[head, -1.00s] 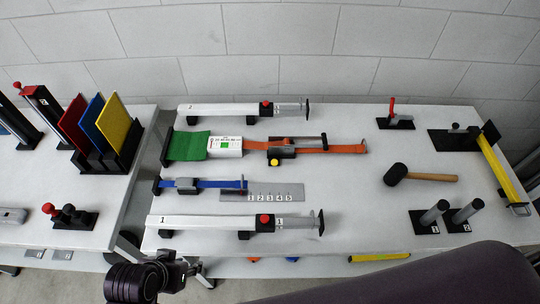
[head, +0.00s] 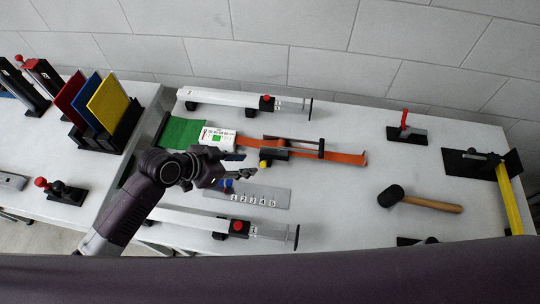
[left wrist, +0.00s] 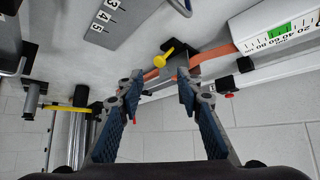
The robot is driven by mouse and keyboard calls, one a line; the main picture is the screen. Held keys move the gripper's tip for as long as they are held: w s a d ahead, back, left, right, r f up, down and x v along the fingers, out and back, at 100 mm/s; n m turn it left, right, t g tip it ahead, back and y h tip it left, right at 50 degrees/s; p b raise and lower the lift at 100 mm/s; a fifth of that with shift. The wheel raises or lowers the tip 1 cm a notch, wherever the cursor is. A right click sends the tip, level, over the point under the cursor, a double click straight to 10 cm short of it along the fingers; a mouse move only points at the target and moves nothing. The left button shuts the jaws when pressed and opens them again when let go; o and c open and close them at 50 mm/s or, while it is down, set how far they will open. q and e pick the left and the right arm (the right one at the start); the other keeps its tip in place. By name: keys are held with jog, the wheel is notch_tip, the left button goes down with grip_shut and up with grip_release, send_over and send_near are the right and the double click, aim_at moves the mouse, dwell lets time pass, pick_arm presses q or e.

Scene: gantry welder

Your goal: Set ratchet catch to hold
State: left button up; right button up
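The ratchet (head: 269,153) is a black and orange body on an orange strap (head: 345,158), with a yellow knob (head: 265,164) on its near side. I take this yellow-knobbed part for the catch; its setting cannot be told. In the left wrist view the knob (left wrist: 170,53) stands just beyond the fingertips, by a grey block. My left gripper (head: 225,178) is left of the ratchet and a little nearer in the head view. In the left wrist view it (left wrist: 159,80) is open and empty, its fingers apart. My right gripper is not in view.
A numbered plate (head: 262,198) and white bars (head: 225,98) lie around. A mallet (head: 430,203) and a red-handled clamp (head: 405,130) are farther right.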

aim_at(262, 165)
pick_arm(q)
jog(key=p+x, duration=0.1)
jog(key=x, duration=0.2)
jog(key=shift+d+f, duration=0.1)
jog(key=shift+f, duration=0.25)
jog(key=x, duration=0.3)
jog(key=shift+d+r+p, duration=0.1)
jog(key=shift+p, duration=0.3)
jog(key=shift+d, duration=0.1)
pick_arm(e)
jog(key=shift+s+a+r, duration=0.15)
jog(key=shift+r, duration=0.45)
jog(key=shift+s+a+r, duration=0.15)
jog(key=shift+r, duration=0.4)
